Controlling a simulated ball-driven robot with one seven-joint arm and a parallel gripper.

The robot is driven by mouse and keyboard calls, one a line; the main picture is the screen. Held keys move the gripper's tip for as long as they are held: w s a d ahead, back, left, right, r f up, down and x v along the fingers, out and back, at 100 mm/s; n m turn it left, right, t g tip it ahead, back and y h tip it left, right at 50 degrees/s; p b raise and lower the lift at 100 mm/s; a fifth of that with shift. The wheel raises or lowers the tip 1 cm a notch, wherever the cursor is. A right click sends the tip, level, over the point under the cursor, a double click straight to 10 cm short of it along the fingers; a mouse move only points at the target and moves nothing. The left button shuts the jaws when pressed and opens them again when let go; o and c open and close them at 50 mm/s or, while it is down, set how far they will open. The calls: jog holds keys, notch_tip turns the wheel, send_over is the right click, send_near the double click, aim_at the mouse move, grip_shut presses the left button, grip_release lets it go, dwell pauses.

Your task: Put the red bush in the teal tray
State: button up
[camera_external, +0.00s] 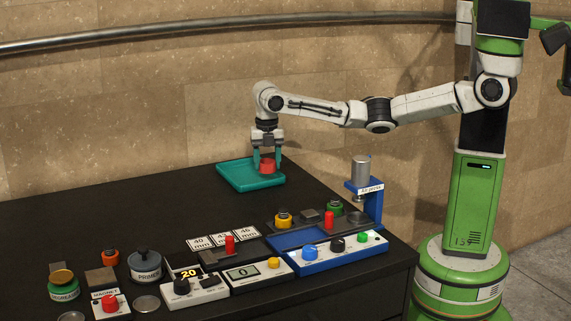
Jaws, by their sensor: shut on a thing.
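The red bush (267,165) is a short red cylinder between the teal fingers of my gripper (267,162). My gripper points down and is shut on it. The teal tray (236,173) is a shallow tray at the back of the black table. The bush is over the right part of the tray, inside its outline in the external view. I cannot tell whether the bush touches the tray floor.
A blue press stand (373,203) with a grey cylinder (361,170) stands at the right edge of the table (130,205). Control boxes, number cards (222,239), pots and small parts fill the front. The table left of the tray is clear.

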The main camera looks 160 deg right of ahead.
aim_at(266, 171)
jog(key=shift+d+f, duration=0.15)
jog(key=shift+f, duration=1.6)
jog(key=shift+w+f, duration=0.1)
jog(key=o, duration=0.7)
jog(key=shift+o, duration=0.2)
notch_tip(266, 171, up, 12)
